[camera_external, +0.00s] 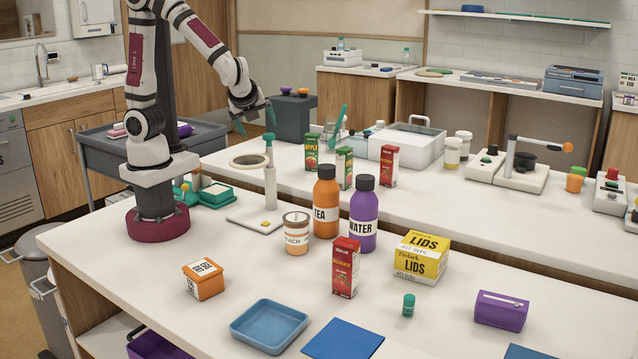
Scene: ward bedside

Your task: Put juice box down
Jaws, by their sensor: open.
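A red juice box (345,268) stands upright on the front table, right of the orange bottle and the cup. On the counter behind stand a red-and-green apple carton (311,151), a smaller green-and-red carton (344,167) and another red carton (389,166), all upright. I cannot tell which one the task means. My gripper (255,120) is open, with teal fingers spread and nothing seen between them. It is raised at the upper left of the cartons, apart from all of them.
The orange tea bottle (326,205), purple water bottle (364,215) and peach cup (296,233) stand close together. A yellow lids box (421,257) is to their right. A blue tray (269,325) and blue mat (344,341) lie in front. An orange box (203,279) sits at the left.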

